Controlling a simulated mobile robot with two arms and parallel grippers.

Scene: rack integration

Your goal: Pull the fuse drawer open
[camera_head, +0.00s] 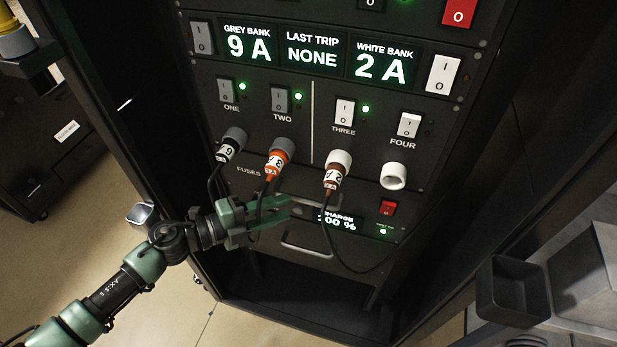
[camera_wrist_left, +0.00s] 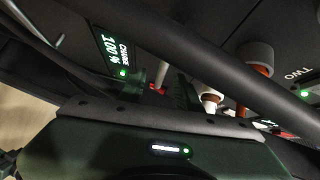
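A drawer front with a metal bar handle (camera_head: 307,246) sits low in the rack, below the fuse row. Its drawer looks closed; I see no label on it. The display also shows in the left wrist view (camera_wrist_left: 115,52). The fingertips are dark and partly hidden, so I cannot tell whether they are closed or touch the bar. My right gripper is not in view.
A black plug (camera_head: 231,146), an orange plug (camera_head: 277,160) and a brown plug (camera_head: 336,173) hang above, with cables drooping past the gripper and drawer. A white socket (camera_head: 393,176) is at right. A dark open bin (camera_head: 514,288) stands at lower right.

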